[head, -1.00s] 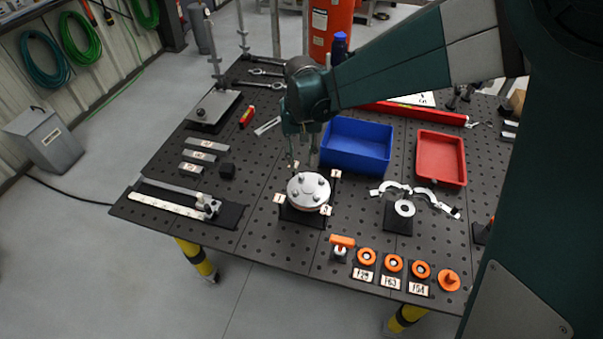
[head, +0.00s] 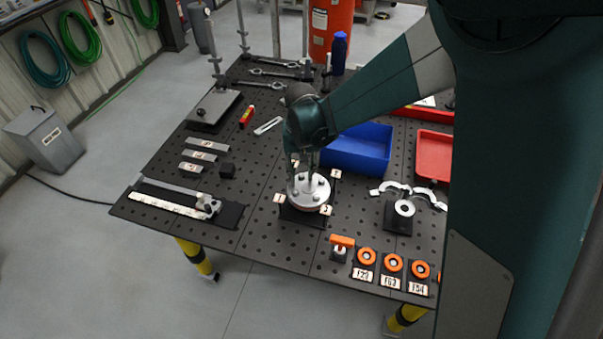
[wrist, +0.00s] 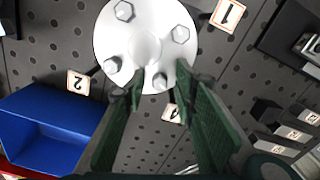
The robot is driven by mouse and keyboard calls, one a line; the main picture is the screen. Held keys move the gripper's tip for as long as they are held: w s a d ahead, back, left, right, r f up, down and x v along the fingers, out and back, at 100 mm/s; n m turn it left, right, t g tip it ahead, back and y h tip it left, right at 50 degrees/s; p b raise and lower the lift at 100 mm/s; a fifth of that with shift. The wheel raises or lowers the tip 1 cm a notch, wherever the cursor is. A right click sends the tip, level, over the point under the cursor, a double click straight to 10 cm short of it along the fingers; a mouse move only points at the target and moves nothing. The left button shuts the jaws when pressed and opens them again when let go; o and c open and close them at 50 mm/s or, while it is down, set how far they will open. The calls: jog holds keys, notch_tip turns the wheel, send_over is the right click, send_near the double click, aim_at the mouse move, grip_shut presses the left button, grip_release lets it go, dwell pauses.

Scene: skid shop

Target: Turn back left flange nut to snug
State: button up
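The round pale flange (head: 308,194) sits on a dark base at the middle of the table. It also fills the top centre of the wrist view (wrist: 147,48), with several hex nuts around its face. My gripper (head: 304,178) points down over the flange's back left part. In the wrist view my gripper (wrist: 160,82) has its two fingers apart, one each side of the flange nut (wrist: 160,83) near the card marked 4 (wrist: 171,113). I see no clear contact with that nut. Another nut (wrist: 180,34) lies to its upper right, clear of the fingers.
A blue bin (head: 358,148) stands close behind and right of the flange. Number cards, including card 1 (head: 279,198), surround the flange. An orange-handled tool (head: 341,243) stands in front.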

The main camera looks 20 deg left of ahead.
aim_at(301, 176)
jog(key=c, duration=0.9)
jog(key=shift+m+b, duration=0.6)
jog(key=o, duration=0.9)
jog(key=shift+r, duration=0.1)
notch_tip(301, 176, up, 12)
